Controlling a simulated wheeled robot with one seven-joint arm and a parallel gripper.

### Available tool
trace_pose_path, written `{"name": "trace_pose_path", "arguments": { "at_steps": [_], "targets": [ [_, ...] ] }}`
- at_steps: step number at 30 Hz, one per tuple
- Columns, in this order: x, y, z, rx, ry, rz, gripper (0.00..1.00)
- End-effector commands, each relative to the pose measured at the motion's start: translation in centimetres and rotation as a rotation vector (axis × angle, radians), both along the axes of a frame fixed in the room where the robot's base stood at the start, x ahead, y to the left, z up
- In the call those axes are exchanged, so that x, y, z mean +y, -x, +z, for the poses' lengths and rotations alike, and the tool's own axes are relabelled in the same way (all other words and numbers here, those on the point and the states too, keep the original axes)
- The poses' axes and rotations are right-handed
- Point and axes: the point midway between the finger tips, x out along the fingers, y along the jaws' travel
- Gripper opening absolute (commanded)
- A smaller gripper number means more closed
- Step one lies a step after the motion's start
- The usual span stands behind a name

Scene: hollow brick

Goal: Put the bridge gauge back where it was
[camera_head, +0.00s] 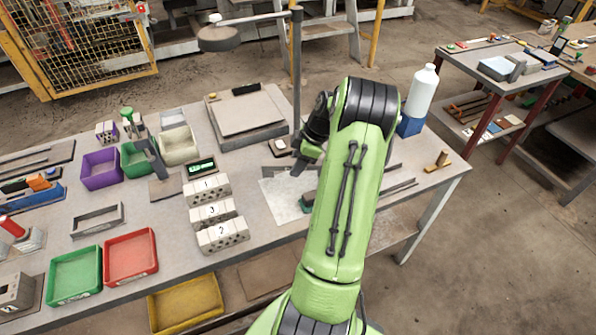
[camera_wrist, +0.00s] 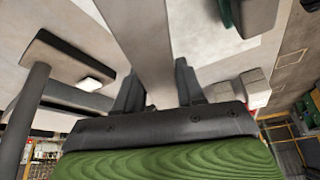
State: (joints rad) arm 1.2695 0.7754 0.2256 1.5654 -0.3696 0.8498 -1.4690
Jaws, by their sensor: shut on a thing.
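My gripper (camera_wrist: 158,88) is shut on a flat grey bar, which I take to be the bridge gauge (camera_wrist: 143,35). The bar runs between the two dark fingers and out of the top of the wrist view. In the head view my gripper (camera_head: 303,166) is low over the bench, beside a pale sheet (camera_head: 282,203), and my green arm hides much around it. A grey piece by the fingers (camera_head: 277,174) appears to be the same gauge. I cannot tell whether it touches the bench.
Three hollow bricks numbered 1 (camera_head: 206,190), 3 (camera_head: 213,214) and 2 (camera_head: 222,235) stand left of the sheet. A grey plate (camera_head: 246,113) and lamp post (camera_head: 296,70) are behind. A white bottle (camera_head: 421,90) stands right. Green (camera_head: 75,275) and red (camera_head: 130,257) trays lie front left.

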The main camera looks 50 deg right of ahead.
Motion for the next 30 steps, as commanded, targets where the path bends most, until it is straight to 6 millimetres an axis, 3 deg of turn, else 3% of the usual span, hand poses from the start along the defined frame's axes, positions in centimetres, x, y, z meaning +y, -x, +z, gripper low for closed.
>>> {"name": "trace_pose_path", "arguments": {
  "at_steps": [3,14,15,19,30],
  "targets": [
    [0.1,-0.1,-2.5,-0.001,-0.002,0.0,0.0],
    [0.0,-0.1,-3.0,-0.002,0.001,0.001,0.0],
    [0.0,0.0,-3.0,0.0,0.0,0.001,0.43],
    [0.0,0.0,-2.9,0.0,0.0,0.001,0.63],
    [-0.1,0.1,-2.0,0.0,0.002,-0.001,0.64]
  ]
}}
